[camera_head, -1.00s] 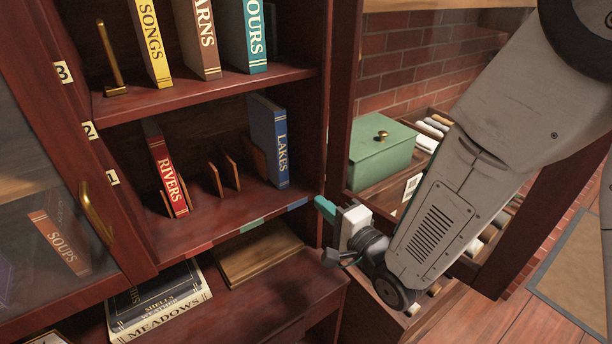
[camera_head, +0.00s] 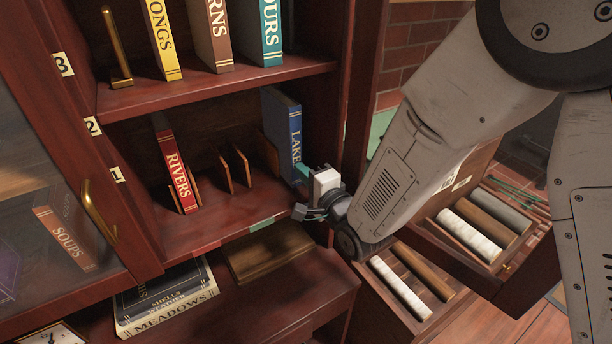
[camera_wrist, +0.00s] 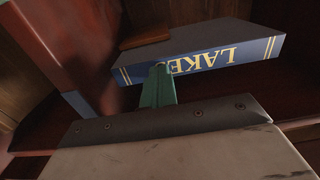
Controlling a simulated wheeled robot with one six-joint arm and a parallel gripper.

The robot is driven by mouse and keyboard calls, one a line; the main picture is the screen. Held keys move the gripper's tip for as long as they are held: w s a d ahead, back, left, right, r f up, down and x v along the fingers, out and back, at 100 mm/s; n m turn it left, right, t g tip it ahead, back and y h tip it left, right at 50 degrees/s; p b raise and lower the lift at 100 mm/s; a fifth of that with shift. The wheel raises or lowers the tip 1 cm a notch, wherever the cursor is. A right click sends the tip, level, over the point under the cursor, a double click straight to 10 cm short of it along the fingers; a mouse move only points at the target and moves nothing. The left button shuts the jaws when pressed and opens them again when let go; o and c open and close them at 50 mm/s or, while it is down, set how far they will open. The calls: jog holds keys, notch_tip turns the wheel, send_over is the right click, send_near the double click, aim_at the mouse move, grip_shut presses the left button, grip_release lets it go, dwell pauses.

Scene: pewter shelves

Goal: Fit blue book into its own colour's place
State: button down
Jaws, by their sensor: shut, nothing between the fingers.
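The blue book (camera_head: 283,118), lettered LAKES, stands upright at the right end of the middle shelf, beside a wooden divider (camera_head: 267,152). Its spine faces out; the bottom of the spine is partly hidden by my gripper. My gripper (camera_head: 303,171) is shut and empty, with its teal fingers at the lower part of the spine. In the wrist view the fingertips (camera_wrist: 160,74) meet the lower part of the LAKES spine (camera_wrist: 205,60); whether they press on it I cannot tell. The shelf edge carries a red strip (camera_head: 206,247) and a green strip (camera_head: 262,224).
A red RIVERS book (camera_head: 176,172) stands at the left of this shelf, with empty dividers (camera_head: 233,168) in the middle. Upper books stand above. The MEADOWS book (camera_head: 170,312) lies below. An open drawer with rolls (camera_head: 408,285) is at right.

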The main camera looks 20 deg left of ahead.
aim_at(292, 160)
jog(key=shift+w+a, duration=0.1)
jog(key=x, duration=0.5)
jog(key=shift+a+r, duration=0.1)
dwell(0.3)
